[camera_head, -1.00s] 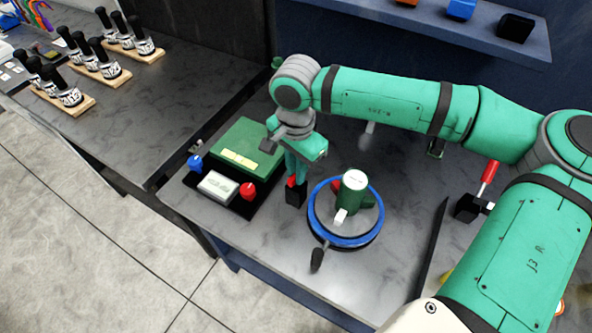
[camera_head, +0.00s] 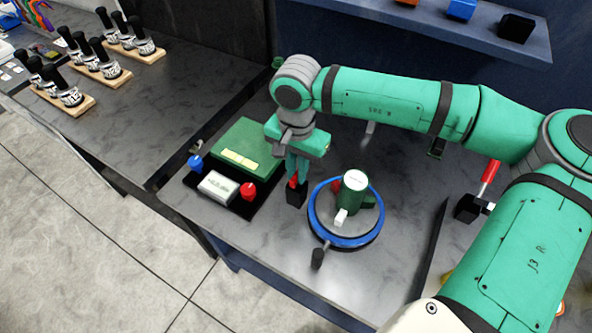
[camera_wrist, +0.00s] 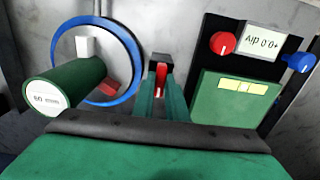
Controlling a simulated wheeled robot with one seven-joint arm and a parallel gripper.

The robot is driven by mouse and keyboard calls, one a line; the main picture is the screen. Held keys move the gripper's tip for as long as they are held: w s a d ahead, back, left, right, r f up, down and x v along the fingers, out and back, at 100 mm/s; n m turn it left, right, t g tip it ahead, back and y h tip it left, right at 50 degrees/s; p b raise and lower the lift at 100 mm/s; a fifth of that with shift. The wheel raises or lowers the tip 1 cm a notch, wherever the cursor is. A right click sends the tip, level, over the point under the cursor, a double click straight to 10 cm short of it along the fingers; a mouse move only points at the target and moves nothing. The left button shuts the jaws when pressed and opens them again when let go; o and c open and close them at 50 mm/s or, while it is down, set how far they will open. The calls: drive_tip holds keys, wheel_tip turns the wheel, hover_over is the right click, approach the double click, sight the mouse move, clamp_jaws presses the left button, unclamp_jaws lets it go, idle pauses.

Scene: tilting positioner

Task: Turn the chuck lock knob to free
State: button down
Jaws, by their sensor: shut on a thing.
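A small red knob (camera_wrist: 161,75) stands on a black block (camera_head: 296,197) on the bench, between the control panel and the round positioner. I take it to be the chuck lock knob; no label on it is legible. My gripper (camera_head: 296,178) points down over the block, with its fingers closed around the knob. In the wrist view the red part shows between the two green fingers (camera_wrist: 160,95), which partly hide it. The positioner has a blue-rimmed round plate (camera_head: 346,243) with a green cylinder (camera_head: 354,192) on it, a white jaw and a red piece.
A panel with a green box (camera_head: 246,150), red knob (camera_head: 248,190), blue knob (camera_head: 195,162) and small display (camera_head: 216,186) lies left of my gripper. A black-handled crank (camera_head: 317,258) sticks out in front of the plate. A red lever (camera_head: 489,172) stands at right.

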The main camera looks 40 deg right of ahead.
sight(296, 174)
drive_tip(key=c, duration=1.8)
unclamp_jaws()
drive_tip(key=shift+d, duration=0.1)
drive_tip(key=shift+o, duration=0.2)
wheel_tip(296, 174, up, 11)
drive_tip(key=shift+w+f, duration=0.1)
